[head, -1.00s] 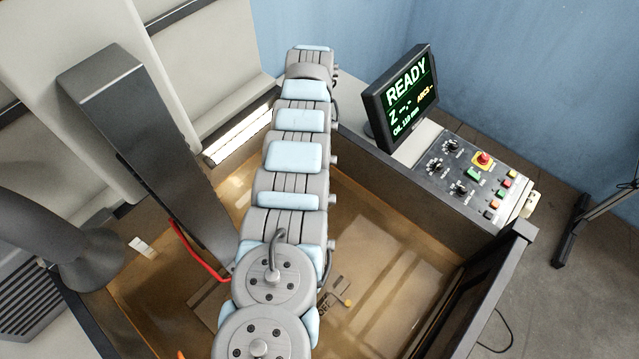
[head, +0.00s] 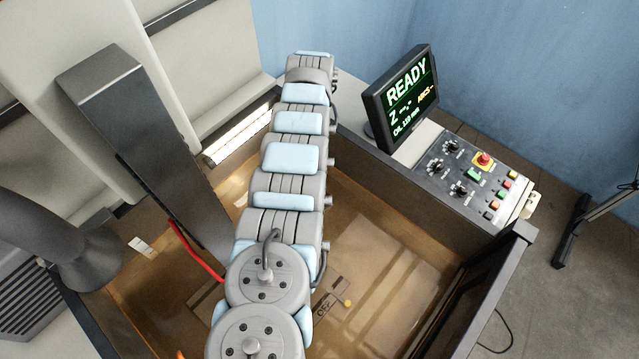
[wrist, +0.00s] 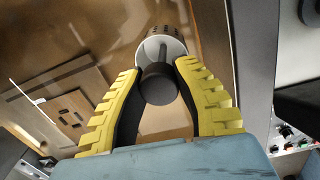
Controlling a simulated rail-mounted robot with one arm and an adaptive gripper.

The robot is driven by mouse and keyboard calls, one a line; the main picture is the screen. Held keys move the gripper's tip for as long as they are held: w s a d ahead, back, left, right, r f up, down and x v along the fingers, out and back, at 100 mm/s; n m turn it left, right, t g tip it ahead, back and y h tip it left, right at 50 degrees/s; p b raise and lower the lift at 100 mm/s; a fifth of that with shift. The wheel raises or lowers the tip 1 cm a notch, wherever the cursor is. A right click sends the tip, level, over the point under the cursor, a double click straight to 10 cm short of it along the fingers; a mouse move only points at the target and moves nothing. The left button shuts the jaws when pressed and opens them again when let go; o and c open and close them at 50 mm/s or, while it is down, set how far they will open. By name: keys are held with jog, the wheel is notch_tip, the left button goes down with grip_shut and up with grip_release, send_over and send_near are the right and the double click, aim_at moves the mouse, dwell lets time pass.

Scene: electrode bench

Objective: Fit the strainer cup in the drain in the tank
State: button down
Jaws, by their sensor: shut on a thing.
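In the wrist view, my gripper (wrist: 160,74) has its yellow fingers shut on the dark knob at the end of the strainer cup's stem. The strainer cup (wrist: 174,47) has a pale round disc and a dark perforated body beyond it, pointing away from my gripper. In the head view the tank (head: 400,240) has a brownish floor. My arm reaches down into it and hides my gripper and the cup there. I cannot make out the drain in either view.
A dark column (head: 160,150) stands at the tank's left, with a red cable (head: 193,256) beside it. A screen (head: 402,97) and control panel (head: 470,175) stand beyond the right wall. A slotted plate (wrist: 72,112) shows left of my gripper.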

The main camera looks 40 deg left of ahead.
jog(key=shift+d+f, duration=0.1)
jog(key=shift+f, duration=0.2)
dwell(0.4)
jog(key=shift+s, duration=0.1)
jog(key=shift+f, duration=0.65)
dwell(0.5)
jog(key=shift+f+m, duration=0.3)
